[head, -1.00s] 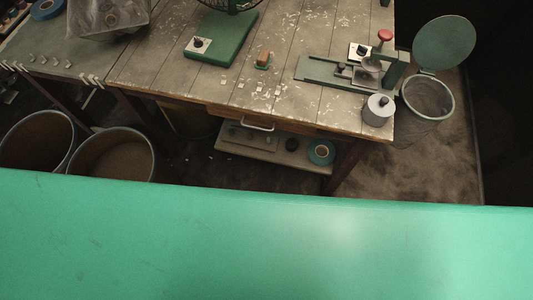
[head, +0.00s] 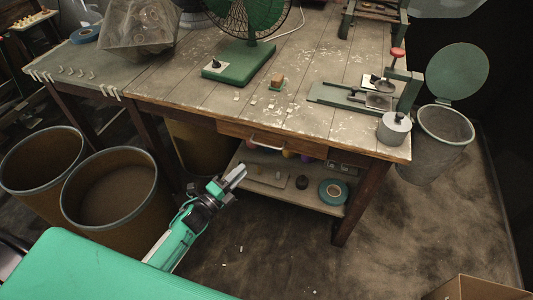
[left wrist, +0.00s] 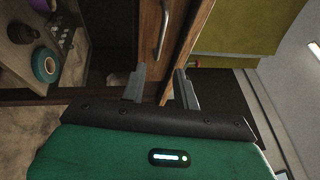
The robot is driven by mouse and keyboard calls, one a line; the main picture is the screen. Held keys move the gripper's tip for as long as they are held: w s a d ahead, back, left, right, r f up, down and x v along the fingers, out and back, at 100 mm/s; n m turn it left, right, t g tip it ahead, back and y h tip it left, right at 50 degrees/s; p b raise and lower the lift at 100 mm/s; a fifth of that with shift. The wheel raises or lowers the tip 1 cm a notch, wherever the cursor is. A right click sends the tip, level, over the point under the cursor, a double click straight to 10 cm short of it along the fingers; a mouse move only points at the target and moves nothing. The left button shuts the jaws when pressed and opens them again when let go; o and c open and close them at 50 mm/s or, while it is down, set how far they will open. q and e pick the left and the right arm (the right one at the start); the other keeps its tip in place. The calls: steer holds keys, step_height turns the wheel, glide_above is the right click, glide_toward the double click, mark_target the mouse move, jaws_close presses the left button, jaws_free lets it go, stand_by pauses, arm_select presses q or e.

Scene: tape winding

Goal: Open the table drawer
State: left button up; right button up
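The wooden table (head: 205,92) has a drawer (head: 300,148) under its front edge, with a pale metal bar handle (head: 265,144). The drawer looks shut. My left gripper (head: 240,175) is below and slightly left of the handle in the head view, apart from it. In the left wrist view, the two fingers (left wrist: 160,88) are spread with nothing between them. The handle (left wrist: 162,32) shows beyond the fingertips on the wooden drawer front (left wrist: 148,30). My right gripper is in neither view.
A lower shelf (head: 315,200) under the table carries a teal tape roll (head: 334,192). Two open bins (head: 112,190) stand at left. A fan (head: 245,45) and a metal pot (head: 394,127) sit on the tabletop. Floor in front is mostly clear; a cardboard box (head: 475,288) is at lower right.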

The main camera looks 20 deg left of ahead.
arm_select(q)
steer(key=x, duration=1.2)
jaws_close()
